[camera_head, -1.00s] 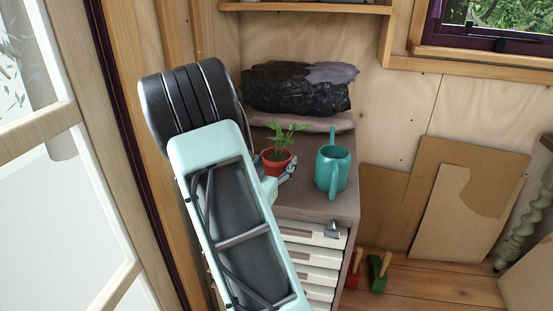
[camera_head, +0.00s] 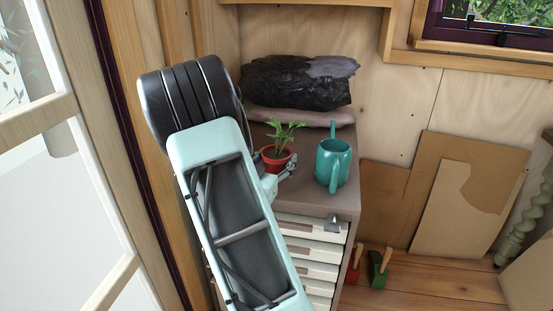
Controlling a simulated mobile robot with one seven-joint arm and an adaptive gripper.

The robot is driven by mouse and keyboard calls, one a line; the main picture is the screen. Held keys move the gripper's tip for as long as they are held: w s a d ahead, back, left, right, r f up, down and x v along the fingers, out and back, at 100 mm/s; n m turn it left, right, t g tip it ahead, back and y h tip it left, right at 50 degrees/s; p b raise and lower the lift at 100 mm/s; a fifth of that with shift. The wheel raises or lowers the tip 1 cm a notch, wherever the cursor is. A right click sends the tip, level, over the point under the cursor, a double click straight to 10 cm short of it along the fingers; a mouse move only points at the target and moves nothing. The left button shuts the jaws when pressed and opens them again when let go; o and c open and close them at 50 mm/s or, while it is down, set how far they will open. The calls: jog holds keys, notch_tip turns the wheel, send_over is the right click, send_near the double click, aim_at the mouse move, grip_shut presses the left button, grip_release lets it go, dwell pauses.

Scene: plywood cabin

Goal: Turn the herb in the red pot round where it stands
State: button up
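The herb (camera_head: 284,134) is a small green leafy plant in a red pot (camera_head: 276,160). The pot stands upright on the brown top of a drawer cabinet (camera_head: 310,201). My gripper (camera_head: 287,168) is at the pot's front right side, mostly hidden behind my own pale arm. One grey finger shows beside the pot's lower right. The other finger is hidden, so I cannot tell whether the gripper is open or closed on the pot.
A teal watering can (camera_head: 333,163) stands just right of the pot. A black wrapped bundle (camera_head: 298,82) lies on a flat pinkish bag (camera_head: 300,117) behind. A wooden shelf edge (camera_head: 305,3) is above. Red and green tools (camera_head: 378,270) lie on the floor.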

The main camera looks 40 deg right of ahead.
jog(key=o, duration=0.5)
jog(key=shift+c, duration=0.2)
jog(key=v, duration=1.2)
